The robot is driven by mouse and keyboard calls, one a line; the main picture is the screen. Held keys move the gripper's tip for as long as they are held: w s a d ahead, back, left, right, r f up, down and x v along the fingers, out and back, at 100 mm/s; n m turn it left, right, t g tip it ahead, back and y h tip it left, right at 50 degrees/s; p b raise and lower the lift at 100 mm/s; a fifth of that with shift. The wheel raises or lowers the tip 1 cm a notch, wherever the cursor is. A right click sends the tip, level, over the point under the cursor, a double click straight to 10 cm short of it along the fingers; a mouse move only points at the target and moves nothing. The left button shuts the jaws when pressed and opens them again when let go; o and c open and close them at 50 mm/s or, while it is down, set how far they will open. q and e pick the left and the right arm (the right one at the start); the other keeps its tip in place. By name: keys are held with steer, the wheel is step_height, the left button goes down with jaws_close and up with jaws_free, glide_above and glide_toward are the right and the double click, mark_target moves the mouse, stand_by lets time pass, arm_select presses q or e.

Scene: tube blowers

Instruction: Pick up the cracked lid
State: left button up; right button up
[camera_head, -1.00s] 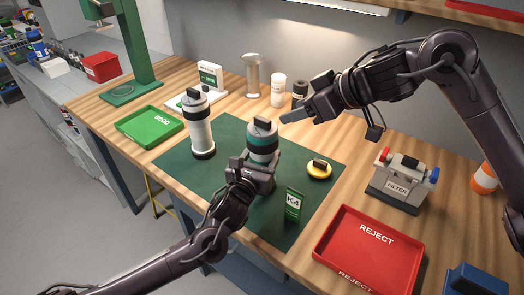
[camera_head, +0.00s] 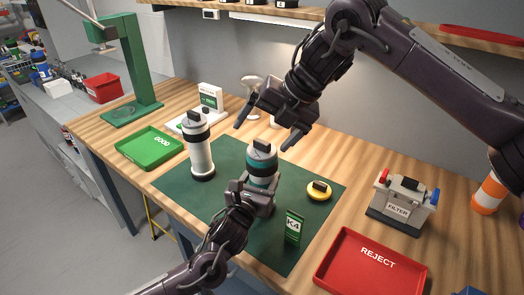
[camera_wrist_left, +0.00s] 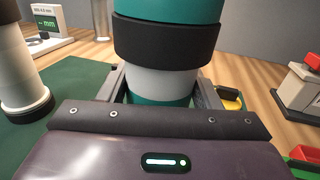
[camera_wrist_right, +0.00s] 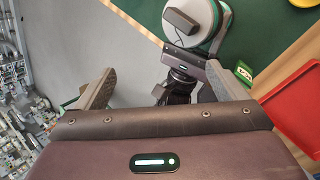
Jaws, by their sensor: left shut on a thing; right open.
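A teal-and-white tube (camera_head: 262,172) stands upright on the green mat. It wears a grey lid with a black grip block (camera_head: 263,147); the lid also shows in the right wrist view (camera_wrist_right: 200,22). My left gripper (camera_head: 257,190) is shut around the tube's lower part, also seen in the left wrist view (camera_wrist_left: 162,85). My right gripper (camera_head: 265,133) is open and empty, its fingers pointing down near the tube's top. A yellow lid (camera_head: 319,192) with a dark grip lies on the mat to the right.
A white tube (camera_head: 200,155) stands on the mat to the left. A green K4 card (camera_head: 294,227) stands at the mat's front right. A green GOOD tray (camera_head: 150,152), a red REJECT tray (camera_head: 371,262) and a FILTER box (camera_head: 401,203) surround the mat.

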mark_target(262, 141)
step_height(262, 141, up, 4)
steer(key=w+d+n+h, duration=0.2)
steer(key=d+n, duration=0.1)
steer(key=n, duration=0.8)
steer(key=shift+n, duration=0.3)
steer(key=x, duration=0.6)
steer(key=shift+w+a+f, duration=0.25)
steer(key=shift+w, duration=0.1)
steer(key=shift+w+x, duration=0.15)
steer(key=shift+x, duration=1.15)
steer(key=shift+w+x, duration=0.15)
steer(key=shift+x, duration=1.15)
steer(key=shift+d+t, duration=0.2)
steer(key=shift+t, duration=0.1)
steer(key=c, duration=1.2)
